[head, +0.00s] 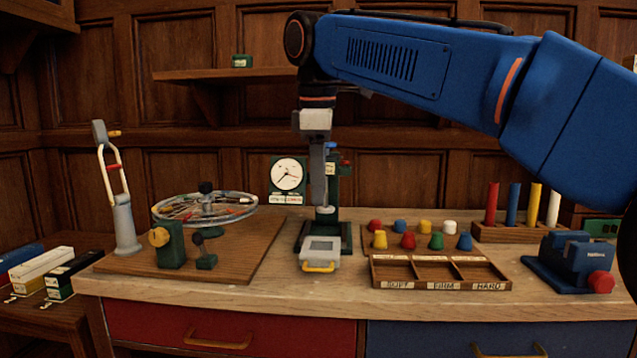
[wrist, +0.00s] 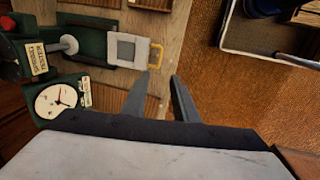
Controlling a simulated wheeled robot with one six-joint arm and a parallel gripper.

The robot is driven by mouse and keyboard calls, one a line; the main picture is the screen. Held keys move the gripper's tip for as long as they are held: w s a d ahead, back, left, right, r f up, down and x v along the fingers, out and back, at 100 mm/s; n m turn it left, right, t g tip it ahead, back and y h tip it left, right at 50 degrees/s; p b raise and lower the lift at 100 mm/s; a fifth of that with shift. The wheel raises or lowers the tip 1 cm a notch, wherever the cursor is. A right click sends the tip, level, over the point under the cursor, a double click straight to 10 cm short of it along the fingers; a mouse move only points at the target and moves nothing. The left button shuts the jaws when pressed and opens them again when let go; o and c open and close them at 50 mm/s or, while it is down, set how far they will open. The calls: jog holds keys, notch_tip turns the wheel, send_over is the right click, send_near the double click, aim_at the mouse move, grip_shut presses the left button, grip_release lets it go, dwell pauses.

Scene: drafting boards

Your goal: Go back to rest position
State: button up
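My gripper (wrist: 160,95) shows in the wrist view with its two fingers apart and nothing between them. In the head view my blue arm reaches in from the right, and my gripper (head: 318,190) points down in front of the dial gauge tester. The tester has a white dial (head: 287,175), which also shows in the wrist view (wrist: 57,99). A grey drawer-like tray with a yellow handle (head: 320,256) sits at the tester's front, below my gripper. It also shows in the wrist view (wrist: 128,50), left of and beyond the fingertips.
Coloured pieces (head: 408,240) stand behind a three-part wooden sorting tray (head: 440,284). A wheel on a stand (head: 204,208) is at the left. A blue vise-like device (head: 570,262) and a rack of coloured rods (head: 513,205) are at the right. A shelf (head: 220,75) hangs behind.

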jog(key=shift+r, duration=0.15)
jog(key=shift+d, duration=0.1)
jog(key=s+d+f+m+t, duration=0.1)
jog(key=s+d+f+m, duration=0.5)
jog(key=d, duration=0.5)
jog(key=s+d+f+m, duration=0.2)
jog(key=d+f+m, duration=0.1)
jog(key=d+f, duration=0.65)
jog(key=s+d+f+m+t, duration=0.1)
jog(key=s+d+f+m, duration=0.3)
jog(key=f, duration=0.6)
jog(key=s+d+f+m, duration=0.4)
jog(key=s+d+f, duration=0.3)
jog(key=s+f, duration=0.3)
jog(key=shift+s+d+f+m+t, duration=0.15)
jog(key=shift+d+f+m+t, duration=0.05)
jog(key=shift+d+m+t, duration=0.2)
